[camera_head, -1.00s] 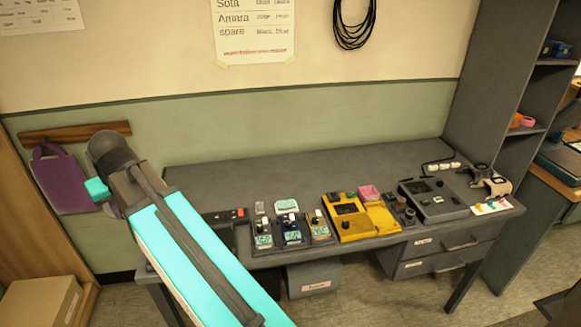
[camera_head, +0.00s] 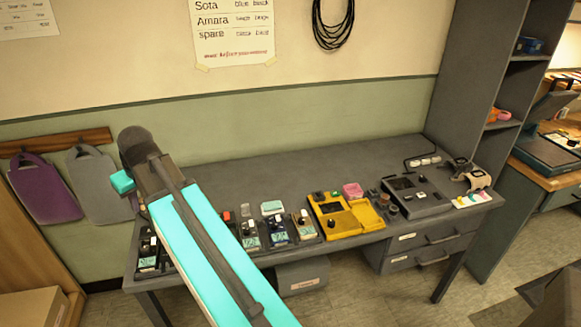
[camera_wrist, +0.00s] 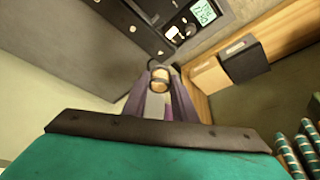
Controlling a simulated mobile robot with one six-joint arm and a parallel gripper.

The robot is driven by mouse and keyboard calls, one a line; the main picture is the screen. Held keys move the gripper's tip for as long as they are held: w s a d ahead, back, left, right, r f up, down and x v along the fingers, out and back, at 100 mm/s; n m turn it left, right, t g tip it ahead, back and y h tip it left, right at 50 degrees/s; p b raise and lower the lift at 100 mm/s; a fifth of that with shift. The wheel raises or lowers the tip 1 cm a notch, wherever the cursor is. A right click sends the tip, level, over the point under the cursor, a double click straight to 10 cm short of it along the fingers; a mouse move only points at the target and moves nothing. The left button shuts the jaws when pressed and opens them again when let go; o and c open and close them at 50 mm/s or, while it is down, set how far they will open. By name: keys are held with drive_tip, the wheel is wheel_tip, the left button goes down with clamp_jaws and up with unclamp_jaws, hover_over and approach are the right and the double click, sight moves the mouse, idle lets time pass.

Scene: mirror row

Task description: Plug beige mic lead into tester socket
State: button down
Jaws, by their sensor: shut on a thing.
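My gripper (camera_wrist: 160,92) shows in the wrist view, its two fingers closed around a small beige-tan, ringed end, which looks like the plug of the beige mic lead (camera_wrist: 160,77). The rest of the lead is not clearly visible. In the head view my arm hides the fingers. A yellow box with a dark window (camera_head: 333,209) and a grey box with a dark panel (camera_head: 415,197) stand on the right half of the bench. I cannot tell which is the tester, and no socket is clear. The held end is away from both boxes.
Several small packs with screens (camera_head: 279,231) stand along the bench front (camera_head: 270,170). A beige headset (camera_head: 478,181) lies at the right end. Purple and grey hanging pouches (camera_head: 45,187) are at left, a cardboard box (camera_head: 35,305) below. The bench's back is clear.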

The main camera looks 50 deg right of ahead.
drive_tip(key=s+d+f+p, duration=0.1)
drive_tip(key=s+d, duration=0.2)
drive_tip(key=d, duration=0.6)
drive_tip(key=s+d+p, duration=0.2)
drive_tip(key=s+d, duration=0.1)
drive_tip(key=d, duration=0.6)
drive_tip(key=s+d+f+p, duration=0.1)
drive_tip(key=s+d, duration=0.2)
drive_tip(key=d, duration=0.6)
drive_tip(key=s+d+f+p, duration=0.1)
drive_tip(key=s+d+p, duration=0.3)
drive_tip(key=s+d, duration=1.6)
drive_tip(key=shift+s+d+f, duration=0.25)
drive_tip(key=shift+d+f, duration=0.1)
drive_tip(key=shift+d, duration=0.25)
drive_tip(key=shift+f, duration=0.1)
drive_tip(key=shift+f+b, duration=1.25)
drive_tip(key=shift+f, duration=1.3)
drive_tip(key=shift+f+b, duration=0.75)
drive_tip(key=shift+f, duration=0.25)
drive_tip(key=c, duration=1.4)
unclamp_jaws()
